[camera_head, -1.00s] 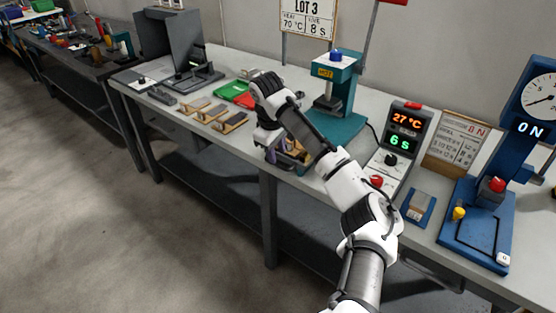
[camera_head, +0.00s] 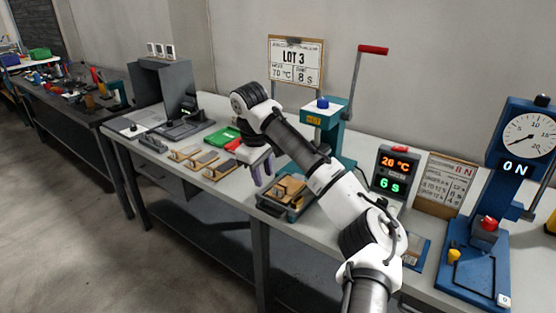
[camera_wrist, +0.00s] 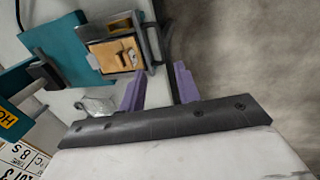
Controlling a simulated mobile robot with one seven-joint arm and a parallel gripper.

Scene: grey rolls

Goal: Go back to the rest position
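My gripper (camera_head: 262,171) hangs over the front edge of the grey bench (camera_head: 222,202), its purple fingers pointing down. In the wrist view the two purple fingers (camera_wrist: 158,88) stand apart with nothing between them, so it is open. In the head view it is just left of a dark tray (camera_head: 272,206) holding tan wooden pieces (camera_head: 290,187). The tray's contents also show in the wrist view (camera_wrist: 118,56), beyond the fingers. My arm reaches across from the lower right and hides part of the teal press.
A teal hand press (camera_head: 328,118) with a red-handled lever stands behind my arm. A display (camera_head: 392,172) reads 26 °C and 6 s. A blue gauge press (camera_head: 490,220) is at right. Several wooden fixtures (camera_head: 205,162) and a green tray (camera_head: 221,137) lie left. The floor in front is clear.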

